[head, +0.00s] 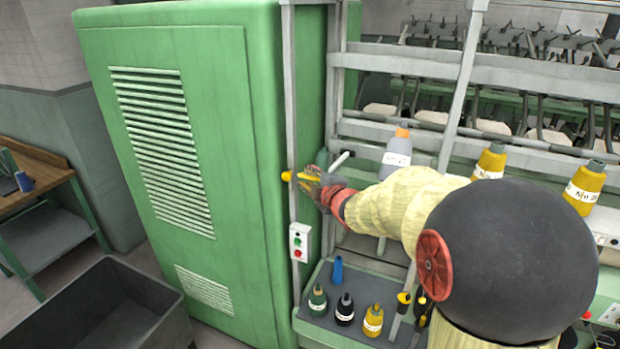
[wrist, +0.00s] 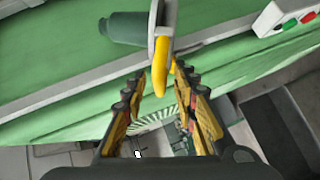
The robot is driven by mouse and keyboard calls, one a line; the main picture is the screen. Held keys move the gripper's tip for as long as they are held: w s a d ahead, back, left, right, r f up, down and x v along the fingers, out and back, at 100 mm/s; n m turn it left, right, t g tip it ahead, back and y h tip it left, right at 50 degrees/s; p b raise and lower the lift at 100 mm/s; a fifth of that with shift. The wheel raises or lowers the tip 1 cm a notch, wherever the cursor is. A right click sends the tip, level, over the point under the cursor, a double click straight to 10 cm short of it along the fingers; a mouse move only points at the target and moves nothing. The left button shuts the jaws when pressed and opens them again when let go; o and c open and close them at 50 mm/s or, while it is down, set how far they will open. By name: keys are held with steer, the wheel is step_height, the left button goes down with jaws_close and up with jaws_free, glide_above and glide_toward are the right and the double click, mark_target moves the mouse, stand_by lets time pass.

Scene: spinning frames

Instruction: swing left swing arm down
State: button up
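A yellow handle (wrist: 160,67) on a grey metal bar (wrist: 160,25) shows in the wrist view, its lower end between my fingertips. I take this to be the left swing arm, but its full length is not clear. In the head view a yellow knob (head: 287,176) shows at the grey post on the left of the machine frame, beside my gripper (head: 312,178). My gripper (wrist: 160,80) is open in the wrist view, one finger on each side of the handle. Contact cannot be told. My own arm hides part of the frame.
A green cabinet (head: 150,60) stands left of the post. A switch box (head: 299,242) with green and red buttons hangs below. Several small bobbins, one black (head: 345,310), stand on the lower shelf. Large yarn cones, one grey (head: 396,155), stand right of my gripper. A grey bin (head: 100,310) is lower left.

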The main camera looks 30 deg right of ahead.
steer(key=shift+c, duration=0.2)
jaws_close()
stand_by(0.7)
